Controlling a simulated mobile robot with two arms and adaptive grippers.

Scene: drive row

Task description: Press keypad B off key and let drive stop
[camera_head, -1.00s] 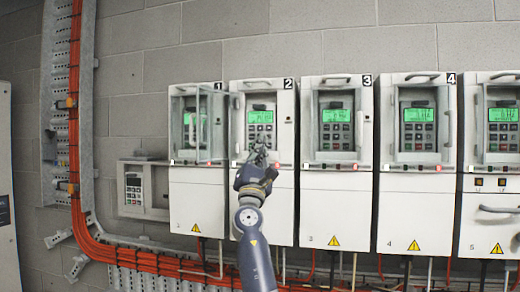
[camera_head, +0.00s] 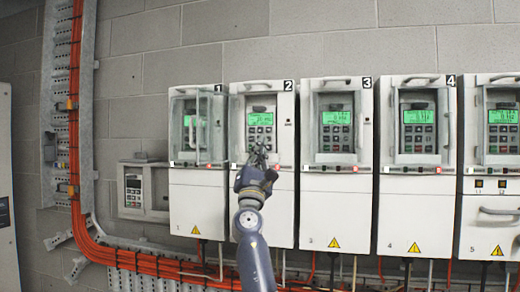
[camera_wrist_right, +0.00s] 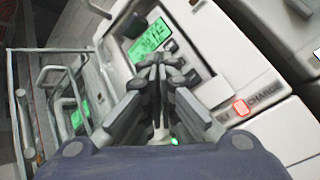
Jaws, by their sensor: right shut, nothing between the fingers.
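Drive 2 (camera_head: 269,205) is a white cabinet with a grey keypad panel (camera_head: 261,120) and a lit green screen (camera_head: 262,105). My right gripper (camera_head: 258,149) is shut and empty in front of the lower part of this keypad, with its fingers pointing at the panel. In the right wrist view, the closed fingertips (camera_wrist_right: 158,64) lie just below the green screen (camera_wrist_right: 150,40) and hide most keys. I cannot tell whether they touch a key. No letter B is readable, so I cannot tell which keypad has that name. My left gripper is not in view.
Drive 1 (camera_head: 196,205) at the left has a clear framed cover (camera_head: 211,125) standing out from it. Drives 3 (camera_head: 335,212) and 4 (camera_head: 417,213) stand to the right with lit screens. A red charge lamp (camera_wrist_right: 241,107) is right of my fingers. Orange cables (camera_head: 75,130) run down the left.

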